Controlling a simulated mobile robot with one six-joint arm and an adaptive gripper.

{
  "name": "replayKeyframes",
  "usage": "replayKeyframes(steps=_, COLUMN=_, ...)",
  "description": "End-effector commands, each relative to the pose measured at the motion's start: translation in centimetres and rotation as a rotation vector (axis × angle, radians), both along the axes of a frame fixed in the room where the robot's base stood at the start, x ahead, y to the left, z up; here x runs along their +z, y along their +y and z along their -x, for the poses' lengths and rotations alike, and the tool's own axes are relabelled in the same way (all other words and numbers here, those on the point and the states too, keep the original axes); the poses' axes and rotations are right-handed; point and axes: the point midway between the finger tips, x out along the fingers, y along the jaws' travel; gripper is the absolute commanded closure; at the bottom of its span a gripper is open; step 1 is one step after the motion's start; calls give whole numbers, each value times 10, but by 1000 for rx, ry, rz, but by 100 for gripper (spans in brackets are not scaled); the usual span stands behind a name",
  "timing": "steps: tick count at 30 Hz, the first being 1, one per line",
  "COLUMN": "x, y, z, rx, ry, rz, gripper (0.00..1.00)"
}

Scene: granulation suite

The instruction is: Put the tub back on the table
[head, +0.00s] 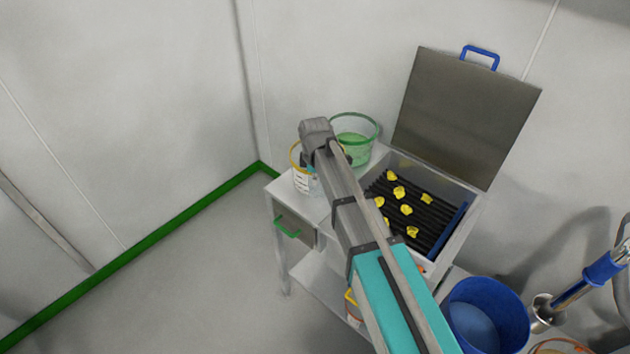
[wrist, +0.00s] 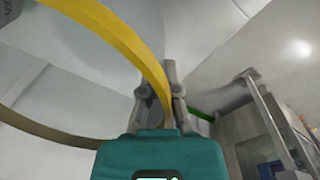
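A pale tub (head: 302,181) with a yellow rim and a printed label is at the left end of the white table (head: 283,190) in the head view. I cannot tell whether its base touches the tabletop. In the wrist view the yellow rim (wrist: 128,40) runs between the two fingers of my gripper (wrist: 160,88). The fingers look closed on the rim, one on each side of the tub wall. My arm hides the tub's right side and the fingertips in the head view.
A green-rimmed tub (head: 354,152) stands behind. To the right is an open-lidded box (head: 458,228) with yellow pieces on black bars. A green-handled drawer (head: 295,228) is below. Another yellow-rimmed container (head: 352,306) is on the lower shelf; a blue bucket (head: 487,312) stands at lower right.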

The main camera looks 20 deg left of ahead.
Motion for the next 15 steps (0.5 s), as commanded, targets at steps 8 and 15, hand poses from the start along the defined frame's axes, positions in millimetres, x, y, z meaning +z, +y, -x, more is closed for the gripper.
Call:
replayKeyframes(steps=8, x=-1, y=0, z=0, rx=0, ry=0, rz=0, gripper=100)
replayKeyframes(steps=15, x=-2, y=0, z=0, rx=0, ry=0, rz=0, gripper=71)
